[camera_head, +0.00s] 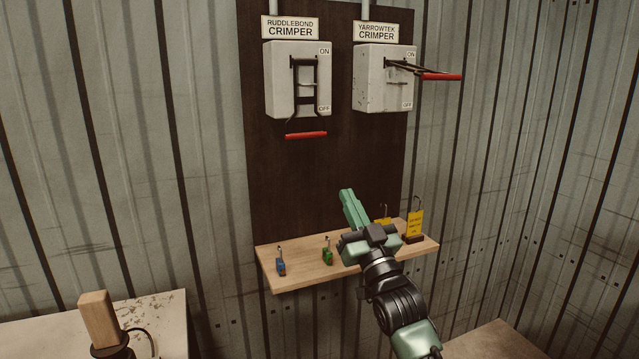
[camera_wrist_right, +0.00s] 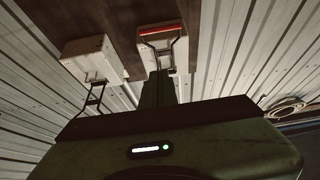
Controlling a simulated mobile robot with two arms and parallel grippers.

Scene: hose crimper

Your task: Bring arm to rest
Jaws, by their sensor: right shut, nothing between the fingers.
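My right gripper (camera_head: 350,205) is shut and empty in the head view. It is raised in front of the wooden shelf (camera_head: 285,281) and the dark board, with its fingers pointing up. My right arm comes in from the lower right. In the right wrist view the shut fingers (camera_wrist_right: 158,90) point toward the crimper boxes. My left gripper is not in view. The Ruddlebond crimper box (camera_head: 283,80) has its red handle (camera_head: 306,135) hanging low, by OFF. The Yarrowtek crimper box (camera_head: 371,90) has its red handle (camera_head: 442,77) sticking out to the right at about mid height.
The shelf holds a blue padlock (camera_head: 281,266), a green padlock (camera_head: 327,256) and a yellow tag (camera_head: 415,225); my gripper partly hides another yellow item. A pale table (camera_head: 40,335) with a wooden block (camera_head: 98,318) stands lower left. A brown surface (camera_head: 495,342) is lower right.

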